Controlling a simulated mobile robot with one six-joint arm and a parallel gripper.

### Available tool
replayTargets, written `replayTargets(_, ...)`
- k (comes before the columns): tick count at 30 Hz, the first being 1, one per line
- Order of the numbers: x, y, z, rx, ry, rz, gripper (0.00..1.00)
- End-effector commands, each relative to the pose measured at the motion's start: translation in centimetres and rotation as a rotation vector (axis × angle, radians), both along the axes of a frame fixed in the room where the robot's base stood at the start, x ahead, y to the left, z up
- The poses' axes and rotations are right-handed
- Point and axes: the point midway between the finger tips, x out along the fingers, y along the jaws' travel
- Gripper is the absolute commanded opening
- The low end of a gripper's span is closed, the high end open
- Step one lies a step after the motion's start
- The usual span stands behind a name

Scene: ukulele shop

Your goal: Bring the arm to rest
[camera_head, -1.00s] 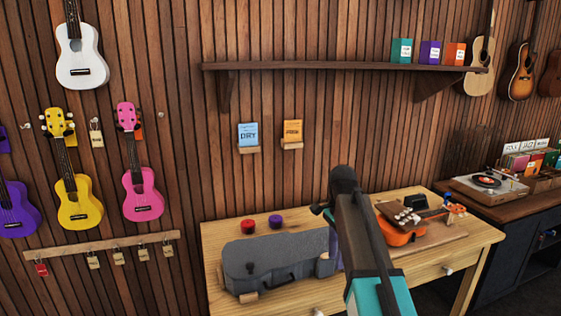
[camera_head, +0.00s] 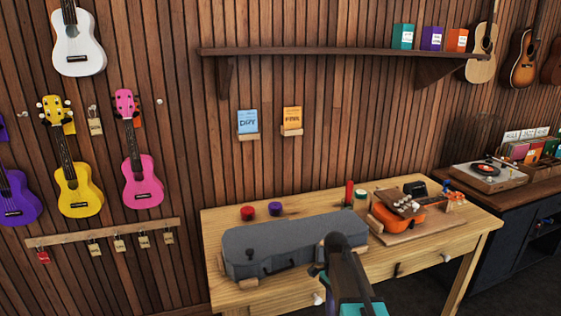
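My arm (camera_head: 348,275) rises from the bottom edge in front of the workbench, with dark upper parts and a teal part (camera_head: 362,308) at the bottom. Its rounded dark top (camera_head: 337,241) overlaps the right end of the grey instrument case. A smaller dark part juts out to its left. No gripper fingers show, so I cannot see whether anything is held.
The wooden workbench (camera_head: 215,222) holds the closed grey case (camera_head: 270,243), red (camera_head: 248,213) and purple (camera_head: 275,208) round items, and an orange ukulele (camera_head: 398,221) at right. A shelf (camera_head: 330,51) spans the wall above. A record player (camera_head: 487,177) stands right.

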Motion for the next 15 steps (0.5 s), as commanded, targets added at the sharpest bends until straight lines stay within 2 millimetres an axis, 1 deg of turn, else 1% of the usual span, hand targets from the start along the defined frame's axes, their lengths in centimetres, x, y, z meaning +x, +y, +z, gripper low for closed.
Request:
replayTargets(1,-1.1,0.0,-1.5,0.003,0.019,0.007,0.33)
replayTargets(3,-2.3,0.0,-3.2,0.008,0.040,0.019,0.33)
replayTargets(8,-5.2,0.0,-7.0,0.024,0.084,0.053,0.33)
replayTargets(15,-9.9,0.0,-12.3,0.057,0.146,0.118,0.33)
